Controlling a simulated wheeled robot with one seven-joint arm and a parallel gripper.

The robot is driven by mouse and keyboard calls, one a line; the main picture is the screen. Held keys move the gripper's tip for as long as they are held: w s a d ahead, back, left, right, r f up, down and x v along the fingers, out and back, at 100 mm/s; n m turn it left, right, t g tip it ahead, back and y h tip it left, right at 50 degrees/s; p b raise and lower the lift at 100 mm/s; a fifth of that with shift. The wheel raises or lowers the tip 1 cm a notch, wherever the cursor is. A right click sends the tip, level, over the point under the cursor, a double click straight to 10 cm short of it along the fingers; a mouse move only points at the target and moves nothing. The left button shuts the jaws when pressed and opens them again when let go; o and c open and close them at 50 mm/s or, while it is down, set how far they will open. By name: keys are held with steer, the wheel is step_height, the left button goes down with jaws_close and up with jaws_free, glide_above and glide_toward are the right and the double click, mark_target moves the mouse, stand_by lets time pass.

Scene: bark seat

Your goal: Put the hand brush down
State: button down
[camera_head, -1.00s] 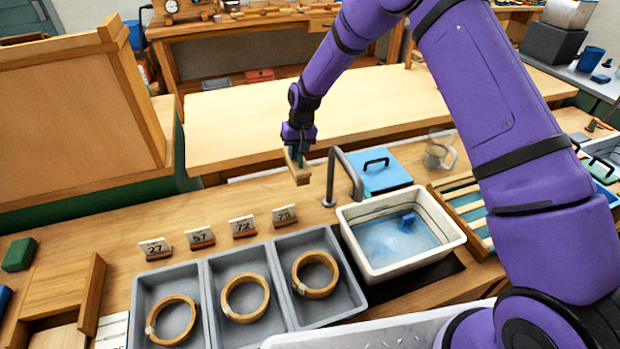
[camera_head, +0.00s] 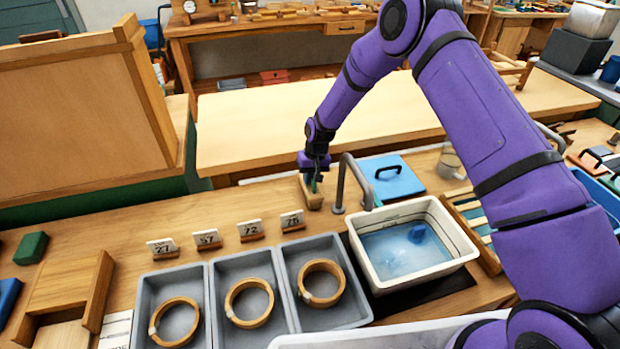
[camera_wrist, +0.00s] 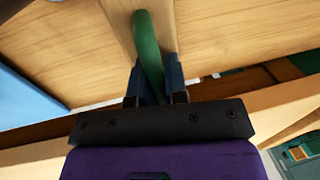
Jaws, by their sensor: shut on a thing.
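The hand brush (camera_head: 311,194) is a pale wooden block with a green handle. My gripper (camera_head: 316,178) is shut on the green handle, with the wooden block below it. In the wrist view the green handle (camera_wrist: 148,45) runs between the two dark fingers of my gripper (camera_wrist: 154,82). The brush is at the bench top (camera_head: 100,224), left of the grey curved tap and behind the number cards. I cannot tell whether its underside touches the wood.
The grey tap (camera_head: 343,180) stands close to the brush's right. A white water basin (camera_head: 462,250), a blue lidded box (camera_head: 398,185) and number cards (camera_head: 292,219) are nearby. Grey trays (camera_head: 345,322) hold wooden rings. Bench left of the brush is clear.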

steer(key=shift+f, duration=0.25)
steer(key=c, duration=1.1)
jaws_free()
steer(key=shift+c, duration=0.2)
step_height(320, 180, up, 12)
steer(key=d, duration=0.2)
steer(key=shift+w, duration=0.2)
